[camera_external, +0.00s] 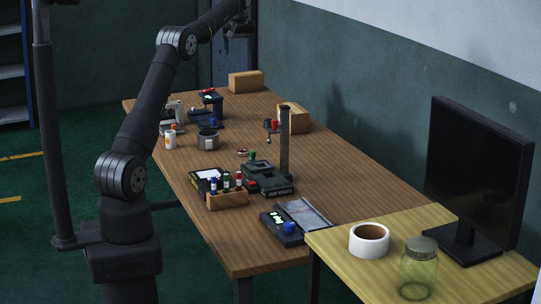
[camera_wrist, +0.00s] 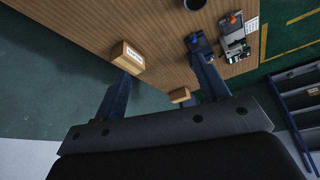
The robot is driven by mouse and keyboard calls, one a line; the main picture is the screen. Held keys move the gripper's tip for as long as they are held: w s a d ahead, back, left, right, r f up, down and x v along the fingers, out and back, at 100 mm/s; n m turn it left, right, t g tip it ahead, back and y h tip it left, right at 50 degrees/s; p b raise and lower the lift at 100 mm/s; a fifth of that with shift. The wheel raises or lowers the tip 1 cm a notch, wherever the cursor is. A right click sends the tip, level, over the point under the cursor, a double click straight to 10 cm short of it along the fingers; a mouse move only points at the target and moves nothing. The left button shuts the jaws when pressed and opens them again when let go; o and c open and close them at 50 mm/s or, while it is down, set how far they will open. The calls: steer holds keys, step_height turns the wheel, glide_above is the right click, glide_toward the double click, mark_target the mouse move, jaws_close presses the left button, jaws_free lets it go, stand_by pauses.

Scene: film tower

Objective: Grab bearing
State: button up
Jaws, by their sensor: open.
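My gripper (camera_wrist: 162,68) shows in the wrist view with its two dark fingers spread apart and nothing between them. It is above the far end of the brown table (camera_wrist: 85,15). I cannot make out a bearing in the wrist view.
Cardboard boxes (camera_external: 246,81) (camera_external: 293,117) stand along the table's far side. A grey metal pot (camera_external: 208,139), a post stand (camera_external: 284,145), a wooden bottle rack (camera_external: 227,199) and a black device (camera_external: 282,229) occupy the table. A monitor (camera_external: 475,175) and glass jar (camera_external: 418,270) stand on the yellow table.

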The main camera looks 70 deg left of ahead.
step_height(320, 180, down, 24)
steer(key=r, duration=0.1)
glide_above(243, 156)
steer(key=f, duration=0.7)
steer(key=d+f, duration=0.1)
steer(key=f, duration=0.3)
steer(key=shift+s+f, duration=0.2)
steer(key=shift+s, duration=0.2)
steer(key=shift+x, duration=3.25)
steer(key=shift+w, duration=0.1)
steer(key=c, duration=1.1)
